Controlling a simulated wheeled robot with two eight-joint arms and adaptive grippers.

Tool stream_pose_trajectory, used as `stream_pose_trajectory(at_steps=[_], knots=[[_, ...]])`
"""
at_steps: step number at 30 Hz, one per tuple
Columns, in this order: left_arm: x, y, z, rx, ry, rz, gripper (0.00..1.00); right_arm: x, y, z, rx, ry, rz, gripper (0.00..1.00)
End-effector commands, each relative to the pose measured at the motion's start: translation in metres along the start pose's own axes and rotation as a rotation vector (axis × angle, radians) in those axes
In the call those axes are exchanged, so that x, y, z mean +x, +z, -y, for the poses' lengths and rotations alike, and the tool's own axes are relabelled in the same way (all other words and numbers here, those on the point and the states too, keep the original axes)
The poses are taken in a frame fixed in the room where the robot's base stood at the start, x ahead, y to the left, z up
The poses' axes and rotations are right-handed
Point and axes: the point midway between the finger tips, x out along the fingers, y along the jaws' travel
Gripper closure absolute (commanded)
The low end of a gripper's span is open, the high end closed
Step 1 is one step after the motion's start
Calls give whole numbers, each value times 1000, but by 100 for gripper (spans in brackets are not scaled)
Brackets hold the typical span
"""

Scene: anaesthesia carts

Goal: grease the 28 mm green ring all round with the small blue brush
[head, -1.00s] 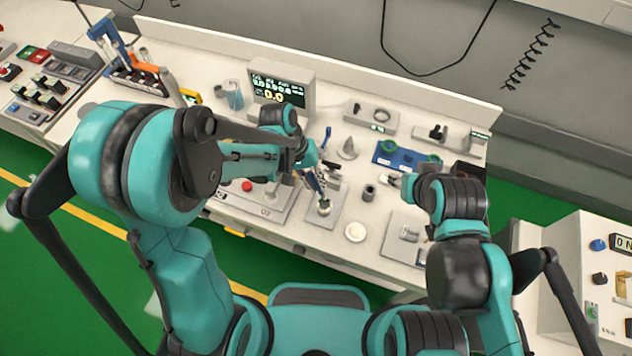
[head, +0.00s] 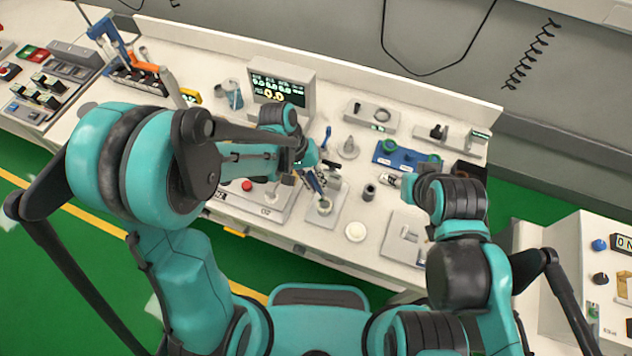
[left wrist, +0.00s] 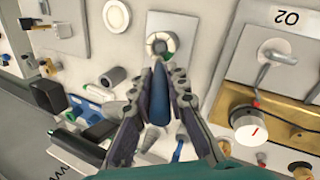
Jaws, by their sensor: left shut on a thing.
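My left gripper (head: 307,172) is shut on the small blue brush (left wrist: 160,95), whose blue handle lies between the fingers in the left wrist view. The brush (head: 318,188) slants down to a ring seat on a grey plate (head: 338,212). In the left wrist view the round seat (left wrist: 160,40) looks pale with a green part at its lower right. The brush end is at its near edge; whether it touches is too small to tell. My right gripper (head: 396,180) is at the right side of the bench, its fingers too small to read.
A blue tray (head: 385,158) with green rings lies at the back right. A white disc (head: 355,231) and a dark cup (head: 369,191) stand right of the plate. A grey cone (head: 348,148) and a display box (head: 300,78) stand behind. The O2 panel (head: 255,205) is left.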

Motion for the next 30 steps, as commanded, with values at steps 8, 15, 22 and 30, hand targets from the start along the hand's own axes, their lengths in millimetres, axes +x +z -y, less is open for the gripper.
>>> stream_pose_trajectory(at_steps=[8, 15, 22, 30], knots=[[1, 0, 0, 1, -1, 1, 100, 0, 0, 0, 0, 0, 0, 60], [-1, 1, -1, 1, -1, 1, 100, -1, -1, 0, 0, 0, 0, 60], [-18, 3, -6, 1, 0, 1, 100, -12, -8, 0, 0, 0, 0, 60], [-40, 5, -14, 0, 0, 1, 100, -25, -18, 0, 0, 0, 0, 60]])
